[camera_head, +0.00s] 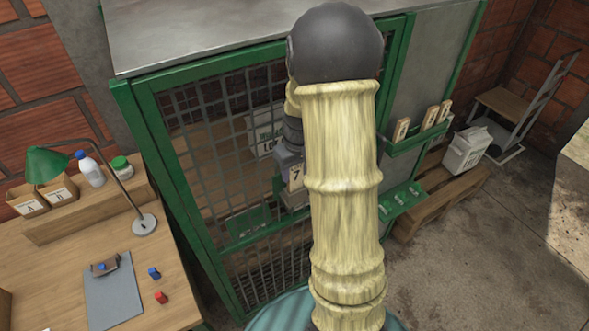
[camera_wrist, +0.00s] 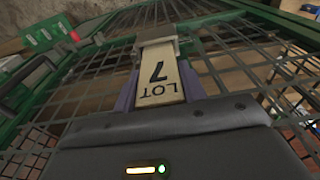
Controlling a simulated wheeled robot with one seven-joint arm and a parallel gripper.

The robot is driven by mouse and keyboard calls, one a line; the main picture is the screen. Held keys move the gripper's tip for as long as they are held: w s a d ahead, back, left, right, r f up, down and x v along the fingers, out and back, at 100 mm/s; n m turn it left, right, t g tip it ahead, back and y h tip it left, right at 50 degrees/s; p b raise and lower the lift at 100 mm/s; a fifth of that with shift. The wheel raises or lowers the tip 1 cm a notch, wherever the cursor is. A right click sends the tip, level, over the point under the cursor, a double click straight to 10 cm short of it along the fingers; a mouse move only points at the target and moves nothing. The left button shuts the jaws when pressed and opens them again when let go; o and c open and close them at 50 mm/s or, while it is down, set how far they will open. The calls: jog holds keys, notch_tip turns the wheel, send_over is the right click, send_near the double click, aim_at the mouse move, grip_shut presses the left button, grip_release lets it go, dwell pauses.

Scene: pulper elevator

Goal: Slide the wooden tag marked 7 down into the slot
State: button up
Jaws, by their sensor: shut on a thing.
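The wooden tag marked 7 (camera_head: 296,177) is in my gripper, in front of the green mesh gate; its face reads LOT 7 in the wrist view (camera_wrist: 159,75). My gripper (camera_wrist: 158,82) is shut on the tag, with a purplish finger along each side. A grey piece (camera_wrist: 157,43) lies at the tag's far end; I cannot tell whether it is the slot's mouth or whether the tag is inside it. My arm hides part of the gate in the head view.
Several wooden tags stand in a green rack (camera_head: 392,151) to the right, above a green ledge (camera_head: 402,199). A desk (camera_head: 55,254) with a lamp (camera_head: 143,223) and bottles is at left. A pallet (camera_head: 437,210) with a white sack (camera_head: 465,150) and a hand truck stand at right.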

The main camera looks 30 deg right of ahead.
jog(key=shift+s+d+f, duration=0.1)
jog(key=shift+s+f, duration=0.1)
jog(key=shift+f, duration=0.05)
jog(key=shift+w+f+b, duration=0.15)
jog(key=shift+f+b, duration=0.8)
jog(key=shift+f, duration=0.1)
dwell(0.5)
dwell(0.4)
jog(key=o, duration=1.1)
jog(key=shift+c, duration=0.2)
jog(key=shift+r, duration=0.15)
notch_tip(320, 180, up, 17)
jog(key=s+b, duration=0.2)
